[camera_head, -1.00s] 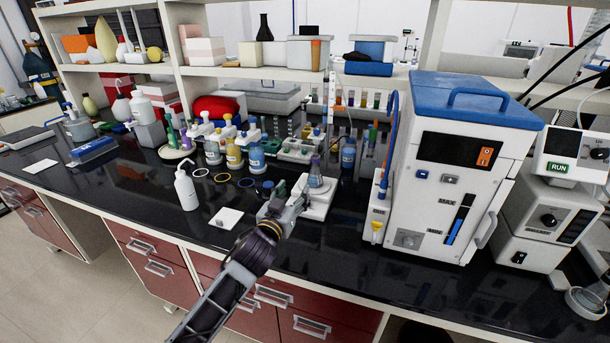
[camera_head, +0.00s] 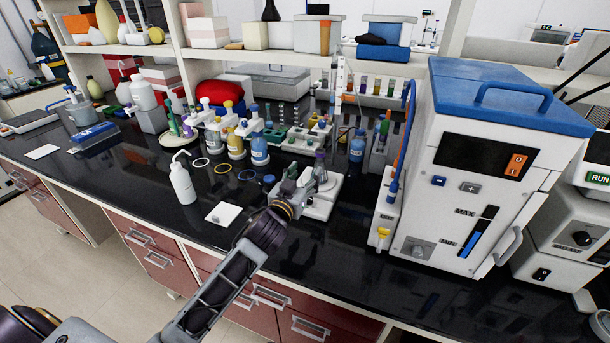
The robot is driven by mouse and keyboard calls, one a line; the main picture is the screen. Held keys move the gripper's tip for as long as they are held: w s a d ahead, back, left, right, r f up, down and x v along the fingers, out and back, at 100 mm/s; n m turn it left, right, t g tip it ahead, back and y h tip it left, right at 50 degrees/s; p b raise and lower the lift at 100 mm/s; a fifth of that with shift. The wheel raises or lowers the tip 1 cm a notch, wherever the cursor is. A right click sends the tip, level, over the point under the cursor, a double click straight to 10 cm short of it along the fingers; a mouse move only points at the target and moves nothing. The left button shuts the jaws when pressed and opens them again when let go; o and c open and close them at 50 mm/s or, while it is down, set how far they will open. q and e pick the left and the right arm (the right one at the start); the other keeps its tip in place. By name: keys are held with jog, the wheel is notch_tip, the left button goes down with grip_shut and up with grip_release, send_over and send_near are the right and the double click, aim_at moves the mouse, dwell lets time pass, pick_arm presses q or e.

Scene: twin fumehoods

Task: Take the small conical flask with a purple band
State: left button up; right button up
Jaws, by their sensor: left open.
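The small conical flask with a purple band (camera_head: 320,167) stands on a white bench device (camera_head: 319,209) near the middle of the black bench. Only its upper part shows clearly; my gripper hides some of the lower part. My left gripper (camera_head: 306,183) is open, low over the device and right beside the flask, on its near left side. I cannot tell whether the fingers touch the glass. My right gripper is not in view.
Blue-labelled bottles (camera_head: 259,150) and a blue bottle (camera_head: 357,146) stand behind. A large white machine with a blue lid (camera_head: 480,180) blocks the right. The front bench strip is clear.

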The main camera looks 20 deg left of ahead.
aim_at(318, 154)
pick_arm(q)
jog(key=w+p, duration=0.1)
jog(key=w, duration=0.5)
jog(key=shift+w+d, duration=0.1)
jog(key=shift+w, duration=1)
jog(key=shift+w+d, duration=0.1)
jog(key=shift+w, duration=2.7)
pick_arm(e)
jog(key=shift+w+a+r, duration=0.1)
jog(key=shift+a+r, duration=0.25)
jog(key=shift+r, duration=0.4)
